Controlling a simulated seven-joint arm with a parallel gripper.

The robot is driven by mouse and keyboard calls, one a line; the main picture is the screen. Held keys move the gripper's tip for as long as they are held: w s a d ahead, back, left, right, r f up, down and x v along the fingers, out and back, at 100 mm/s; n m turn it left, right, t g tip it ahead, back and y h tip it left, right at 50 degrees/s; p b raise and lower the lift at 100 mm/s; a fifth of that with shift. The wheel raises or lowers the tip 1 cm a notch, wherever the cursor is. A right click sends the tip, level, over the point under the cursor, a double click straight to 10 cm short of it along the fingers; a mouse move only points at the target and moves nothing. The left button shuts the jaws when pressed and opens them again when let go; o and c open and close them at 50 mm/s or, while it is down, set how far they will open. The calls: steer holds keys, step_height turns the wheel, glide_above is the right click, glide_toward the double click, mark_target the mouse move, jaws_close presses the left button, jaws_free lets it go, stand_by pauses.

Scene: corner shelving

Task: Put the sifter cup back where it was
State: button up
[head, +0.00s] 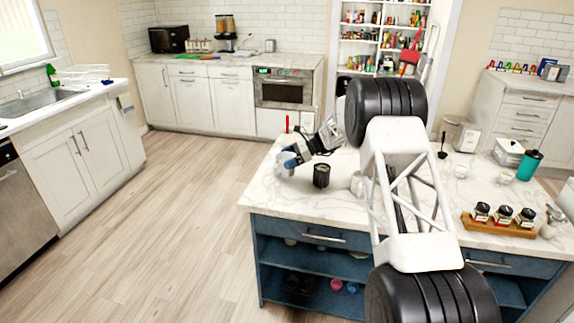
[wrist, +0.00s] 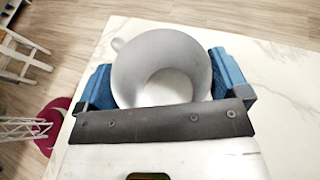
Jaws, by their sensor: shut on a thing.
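The sifter cup (head: 286,161) is pale grey-white and sits between the blue fingers of my gripper (head: 289,160), over the left end of the marble-topped island (head: 270,187). In the wrist view the cup (wrist: 160,60) shows its open mouth and a small handle nub at its upper left. My gripper (wrist: 162,82) is shut on the cup, one blue finger on each side. The cup's underside is hidden, so I cannot tell whether it touches the island top.
A black ribbed canister (head: 321,176) stands close right of my gripper. A white cup (head: 356,184) stands further right, partly behind my arm. A wooden rack (head: 500,226) with several jars and a teal tumbler (head: 529,165) are on the right. The island's left front corner is clear.

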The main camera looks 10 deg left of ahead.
steer(key=shift+w+a, duration=0.35)
steer(key=shift+w, duration=0.4)
steer(key=shift+f, duration=0.15)
steer(key=shift+f, duration=1.65)
steer(key=shift+f, duration=0.15)
steer(key=o, duration=0.6)
steer(key=shift+d+r, duration=0.15)
steer(key=shift+r, duration=0.05)
steer(key=v, duration=1.1)
steer(key=shift+w+d+r, duration=0.15)
steer(key=shift+w+d, duration=0.05)
steer(key=shift+d, duration=0.05)
